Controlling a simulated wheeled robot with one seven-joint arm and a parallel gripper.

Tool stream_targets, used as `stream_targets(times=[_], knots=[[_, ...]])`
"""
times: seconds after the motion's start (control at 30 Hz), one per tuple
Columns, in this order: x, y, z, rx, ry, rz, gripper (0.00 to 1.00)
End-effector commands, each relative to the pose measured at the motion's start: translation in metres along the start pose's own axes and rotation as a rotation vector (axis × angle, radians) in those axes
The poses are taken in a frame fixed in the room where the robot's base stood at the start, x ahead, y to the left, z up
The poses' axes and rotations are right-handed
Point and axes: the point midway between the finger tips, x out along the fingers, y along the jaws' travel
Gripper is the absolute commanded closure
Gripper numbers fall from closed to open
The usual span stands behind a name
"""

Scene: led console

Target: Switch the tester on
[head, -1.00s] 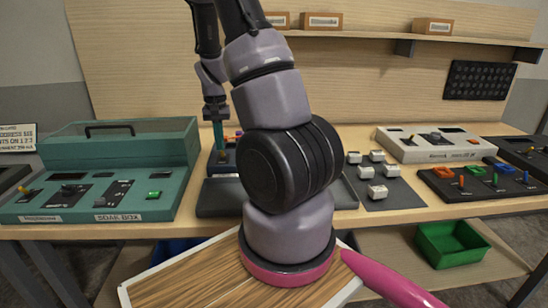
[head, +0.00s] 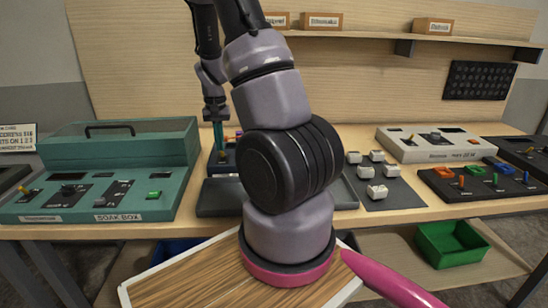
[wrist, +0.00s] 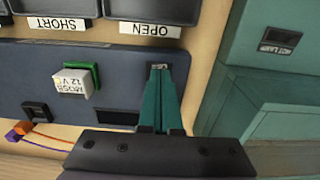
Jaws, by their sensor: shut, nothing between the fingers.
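The tester (wrist: 135,85) is a dark blue-grey panel in the wrist view. A white block (wrist: 70,84) marked 12V sits in its green-edged socket, left of my gripper. A dark blank window (wrist: 117,118) and a small black part (wrist: 36,114) are also on the panel. My gripper (wrist: 160,72) is shut and empty, its teal fingers together over the panel's right part. In the head view my gripper (head: 218,142) is over the tester (head: 223,160), which my arm partly hides.
Bins labelled SHORT (wrist: 58,23) and OPEN (wrist: 151,29) lie along the panel's edge in the wrist view. A teal soak box (head: 120,150) stands close on the left in the head view. A dark mat with white blocks (head: 376,191) and a pale console (head: 436,145) are to the right.

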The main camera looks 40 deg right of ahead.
Motion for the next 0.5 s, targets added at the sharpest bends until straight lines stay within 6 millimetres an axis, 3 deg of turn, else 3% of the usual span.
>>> stream_targets(times=[0.5], knots=[[0.016,0.0,0.0,0.0,-0.001,0.001,1.0]])
